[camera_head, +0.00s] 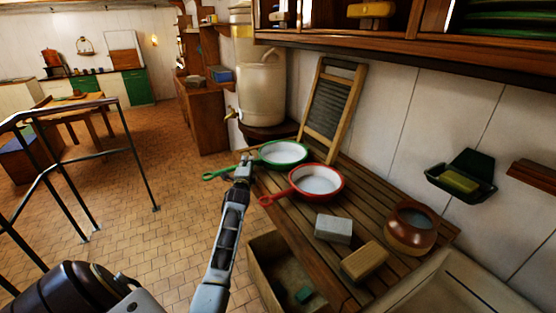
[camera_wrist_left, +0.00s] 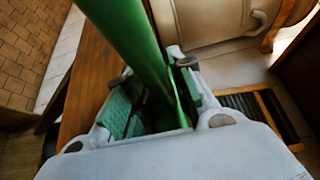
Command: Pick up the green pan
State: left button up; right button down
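The green pan (camera_head: 283,153) has a green rim and a pale inside. It rests on the far end of the slatted wooden counter, its handle (camera_head: 218,173) pointing left past the counter edge. My left gripper (camera_head: 246,160) is at this handle, beside the pan. In the left wrist view the green handle (camera_wrist_left: 128,36) runs between the two fingers (camera_wrist_left: 150,82), which look closed in against it; the exact contact is partly hidden. My right gripper is in neither view.
A red pan (camera_head: 317,180) sits close to the green one. A grey block (camera_head: 333,229), a brown block (camera_head: 364,263) and a copper-coloured pot (camera_head: 408,236) stand nearer. A washboard (camera_head: 334,107) leans behind the pans. Tiled floor lies open left of the counter (camera_head: 300,227).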

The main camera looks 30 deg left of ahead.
pick_arm(q)
grip_shut()
jog(key=shift+r, duration=0.1)
jog(key=shift+r, duration=0.15)
